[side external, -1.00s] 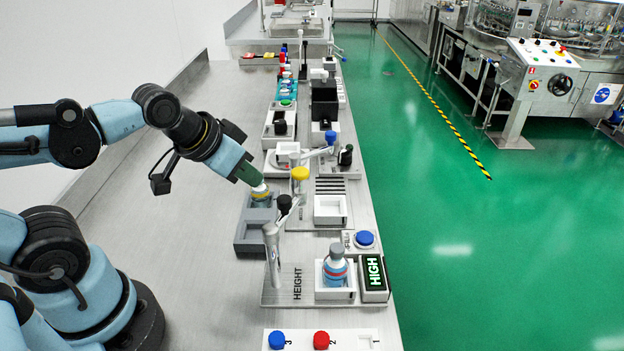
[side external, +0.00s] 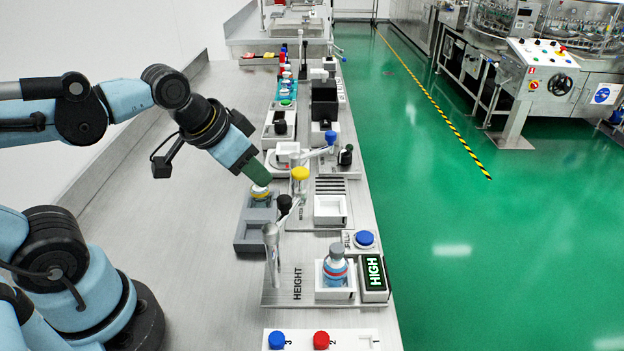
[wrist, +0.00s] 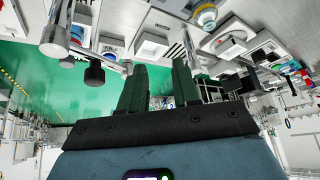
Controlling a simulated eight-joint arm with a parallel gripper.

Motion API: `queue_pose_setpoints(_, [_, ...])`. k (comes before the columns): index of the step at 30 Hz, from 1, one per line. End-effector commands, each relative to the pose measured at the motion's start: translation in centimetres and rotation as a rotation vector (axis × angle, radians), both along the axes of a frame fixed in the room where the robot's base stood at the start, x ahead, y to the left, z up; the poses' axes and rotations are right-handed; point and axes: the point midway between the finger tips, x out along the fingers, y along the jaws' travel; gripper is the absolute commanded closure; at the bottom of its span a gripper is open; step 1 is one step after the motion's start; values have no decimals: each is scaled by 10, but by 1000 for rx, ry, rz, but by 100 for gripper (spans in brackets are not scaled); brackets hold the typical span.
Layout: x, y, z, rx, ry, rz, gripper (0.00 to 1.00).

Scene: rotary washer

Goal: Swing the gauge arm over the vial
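The gauge arm (side external: 279,219) sticks out from a metal post (side external: 272,258) on the HEIGHT station and ends in a black knob (side external: 284,203). It points away from the vial (side external: 335,269), which stands upright in a white holder (side external: 336,293) to the right of the post. The black knob (wrist: 94,74) also shows in the wrist view, left of my gripper's fingers. My gripper (side external: 267,183) has green fingers, tilted down above and behind the knob, apart from it. In the wrist view the two fingers (wrist: 159,75) are spread with nothing between them.
A second vial (side external: 260,194) sits in a grey block (side external: 251,240) just below my gripper. A yellow-knobbed lever (side external: 300,174) stands close on the right. The display (side external: 374,274) reads HIGH.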

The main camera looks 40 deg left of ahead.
Motion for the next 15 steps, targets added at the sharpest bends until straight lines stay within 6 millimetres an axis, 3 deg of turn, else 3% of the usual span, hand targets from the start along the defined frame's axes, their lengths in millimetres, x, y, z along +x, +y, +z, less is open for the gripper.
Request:
queue_pose_setpoints(9, [8,-57,83,190,354,-559,65])
queue_pose_setpoints(15, [3,-76,114,245,487,-791,65])
